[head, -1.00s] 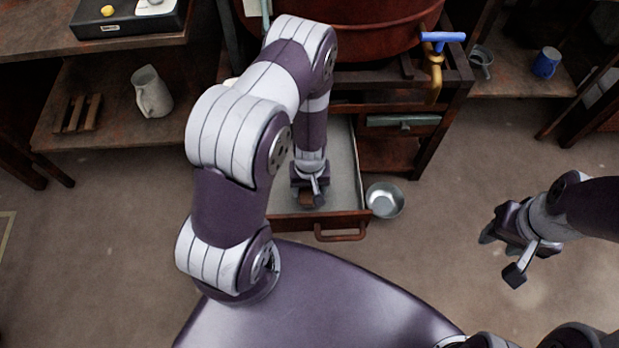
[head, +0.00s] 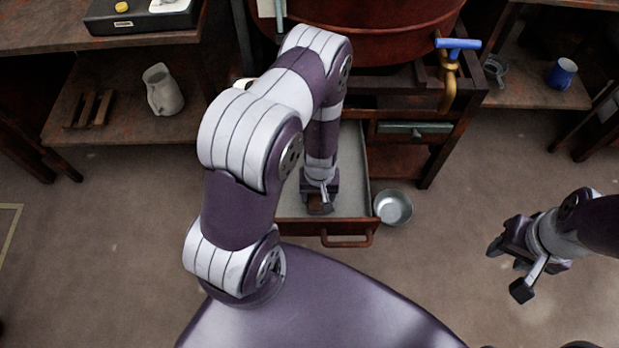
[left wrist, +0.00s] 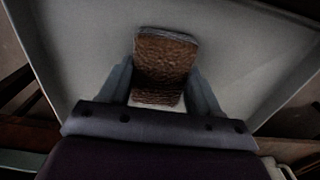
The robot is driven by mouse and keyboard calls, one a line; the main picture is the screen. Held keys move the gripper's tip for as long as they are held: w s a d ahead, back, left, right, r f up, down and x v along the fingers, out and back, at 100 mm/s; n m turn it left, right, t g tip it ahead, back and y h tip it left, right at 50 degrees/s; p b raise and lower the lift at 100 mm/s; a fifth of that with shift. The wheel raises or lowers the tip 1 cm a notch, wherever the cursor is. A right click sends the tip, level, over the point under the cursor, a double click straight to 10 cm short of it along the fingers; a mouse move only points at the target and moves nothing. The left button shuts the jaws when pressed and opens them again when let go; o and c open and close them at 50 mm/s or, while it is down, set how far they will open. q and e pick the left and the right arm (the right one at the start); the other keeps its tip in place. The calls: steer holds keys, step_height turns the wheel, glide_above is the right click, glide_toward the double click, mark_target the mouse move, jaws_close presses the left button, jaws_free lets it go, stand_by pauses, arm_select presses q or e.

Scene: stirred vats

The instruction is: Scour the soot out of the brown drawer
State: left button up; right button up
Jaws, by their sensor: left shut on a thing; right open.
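The brown drawer (head: 298,227) is pulled open under the large red vat, with a brown front, a bar handle and a pale grey inside. My left gripper (head: 318,205) reaches down into it near its front. It is shut on a brown, rough-textured block (left wrist: 165,65), which shows between the fingers in the left wrist view above the drawer's pale floor (left wrist: 85,50). I cannot tell whether the block touches the floor. I make out no clear soot on the visible floor; my arm hides part of it. My right gripper (head: 507,266) is open and empty, out over the floor at the right.
A metal bowl (head: 393,207) stands on the floor just right of the drawer. The red vat (head: 390,35) has a brass tap with a blue handle (head: 458,44). A pitcher (head: 162,90) stands on the left shelf, a blue mug (head: 562,73) on the right one.

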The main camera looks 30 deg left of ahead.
arm_select(q)
step_height(320, 180, up, 3)
steer(key=shift+s+a+p, duration=0.1)
steer(key=shift+a+p, duration=0.05)
steer(key=shift+p, duration=0.8)
steer(key=shift+r+p, duration=0.35)
steer(key=shift+p, duration=0.05)
step_height(320, 180, up, 5)
steer(key=p, duration=0.5)
steer(key=shift+f, duration=0.1)
steer(key=shift+f, duration=0.15)
